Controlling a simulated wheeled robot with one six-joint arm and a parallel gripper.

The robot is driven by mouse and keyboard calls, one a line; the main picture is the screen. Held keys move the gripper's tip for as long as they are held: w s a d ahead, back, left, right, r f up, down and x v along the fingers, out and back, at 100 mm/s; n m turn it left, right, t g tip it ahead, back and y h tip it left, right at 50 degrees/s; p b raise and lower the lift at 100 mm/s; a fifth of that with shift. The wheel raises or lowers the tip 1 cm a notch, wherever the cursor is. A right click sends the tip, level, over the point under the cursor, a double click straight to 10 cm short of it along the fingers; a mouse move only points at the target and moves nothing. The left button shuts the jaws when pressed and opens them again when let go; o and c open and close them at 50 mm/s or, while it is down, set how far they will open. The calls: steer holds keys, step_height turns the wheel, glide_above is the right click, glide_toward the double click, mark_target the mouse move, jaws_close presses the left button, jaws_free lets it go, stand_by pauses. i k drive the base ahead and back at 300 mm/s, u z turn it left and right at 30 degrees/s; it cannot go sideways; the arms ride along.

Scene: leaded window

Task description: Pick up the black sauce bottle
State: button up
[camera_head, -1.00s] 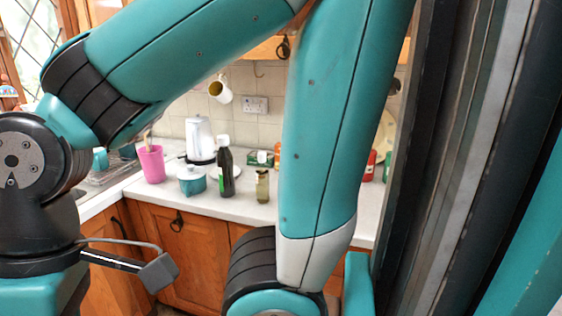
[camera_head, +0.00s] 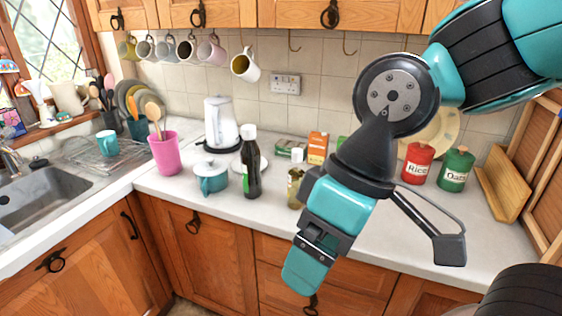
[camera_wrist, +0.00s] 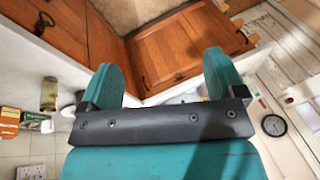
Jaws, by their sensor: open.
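The black sauce bottle (camera_head: 251,168) stands upright on the counter (camera_head: 160,200) near its front edge, with a white cap and a green-edged label. It stands between the teal lidded pot and the small olive glass jar (camera_head: 295,188). My gripper (camera_head: 304,272) is to the right of the bottle, pointing down in front of the cabinet drawers, apart from the bottle.
The teal pot (camera_head: 211,177), white kettle (camera_head: 220,125) and pink tumbler (camera_head: 166,153) stand left of or behind the bottle. An orange carton (camera_head: 318,146) is behind the jar. Red (camera_head: 417,162) and green (camera_head: 456,169) canisters stand right. Mugs (camera_head: 245,66) hang above.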

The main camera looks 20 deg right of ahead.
mark_target(251, 152)
steer(key=u, duration=0.5)
steer(key=i, duration=0.95)
steer(key=u, duration=0.3)
